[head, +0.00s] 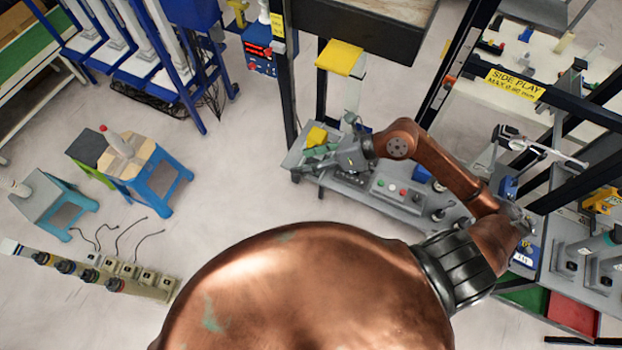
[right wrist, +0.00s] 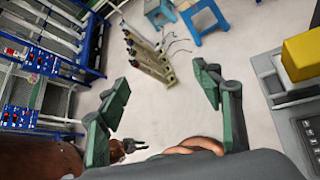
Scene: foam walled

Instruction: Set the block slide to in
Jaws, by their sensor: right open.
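A yellow block (head: 317,136), which looks like the block of the slide, sits on the left end of the grey bench in the head view. In the right wrist view the yellow block (right wrist: 302,58) is at the right edge, on a grey housing, partly cut off. My right gripper (head: 313,158) is just below the block in the head view. Its green fingers (right wrist: 165,82) are spread apart with nothing between them, and the block lies outside them. A small dark gripper (right wrist: 127,147), apparently my left one, shows at the bottom of the right wrist view. I cannot read any slide marking.
A dark post (head: 288,75) and a yellow-topped stand (head: 340,58) rise behind. Blue stools (head: 155,180) stand at the left.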

